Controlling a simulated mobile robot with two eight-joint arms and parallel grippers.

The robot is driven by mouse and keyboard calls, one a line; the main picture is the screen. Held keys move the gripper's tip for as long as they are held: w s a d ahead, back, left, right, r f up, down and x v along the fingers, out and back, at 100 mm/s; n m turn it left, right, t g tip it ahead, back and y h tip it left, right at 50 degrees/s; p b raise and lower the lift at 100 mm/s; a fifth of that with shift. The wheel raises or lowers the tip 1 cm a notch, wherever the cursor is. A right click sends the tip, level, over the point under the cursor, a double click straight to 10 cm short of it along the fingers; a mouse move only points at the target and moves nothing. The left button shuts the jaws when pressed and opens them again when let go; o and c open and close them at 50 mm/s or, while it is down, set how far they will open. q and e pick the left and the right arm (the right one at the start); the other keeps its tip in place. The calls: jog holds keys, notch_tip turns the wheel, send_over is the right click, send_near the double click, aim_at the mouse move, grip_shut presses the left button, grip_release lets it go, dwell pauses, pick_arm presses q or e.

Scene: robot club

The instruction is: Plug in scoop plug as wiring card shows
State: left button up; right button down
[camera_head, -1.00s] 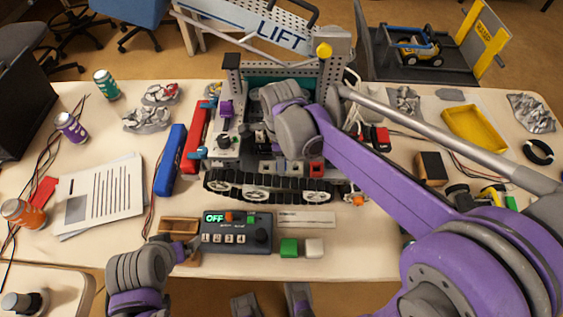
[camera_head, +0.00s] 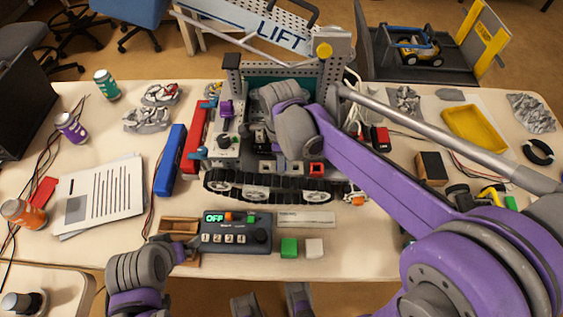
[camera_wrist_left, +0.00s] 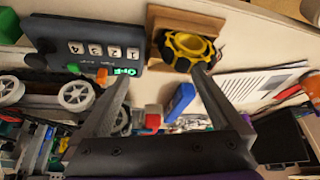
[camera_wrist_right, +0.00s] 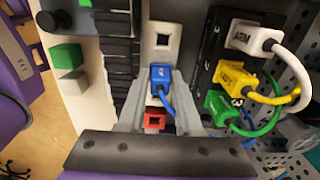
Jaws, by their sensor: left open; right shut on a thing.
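In the right wrist view, my right gripper (camera_wrist_right: 163,85) is shut on a blue plug (camera_wrist_right: 161,76) with a blue cable. The plug is over the pale panel, between a white-framed square socket (camera_wrist_right: 162,40) and a red socket (camera_wrist_right: 155,118). I cannot tell whether it is seated in a socket. In the head view the gripper's tips are hidden by my wrist over the tracked robot (camera_head: 265,185). My left gripper (camera_wrist_left: 160,80) is open and empty, near a wooden holder (camera_wrist_left: 175,18) with a yellow ring. I cannot identify the wiring card.
White, yellow and green plugs (camera_wrist_right: 240,75) sit in a black block beside the blue plug, their cables looping right. A control box (camera_head: 236,234) reading OFF stands in front of the robot, beside green and white blocks (camera_head: 289,248). Printed sheets (camera_head: 100,197) lie at left.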

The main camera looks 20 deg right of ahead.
jog(key=shift+r, duration=0.15)
jog(key=shift+r+p, duration=1.35)
jog(key=shift+r, duration=0.55)
jog(key=c, duration=1.2)
grip_release()
grip_shut()
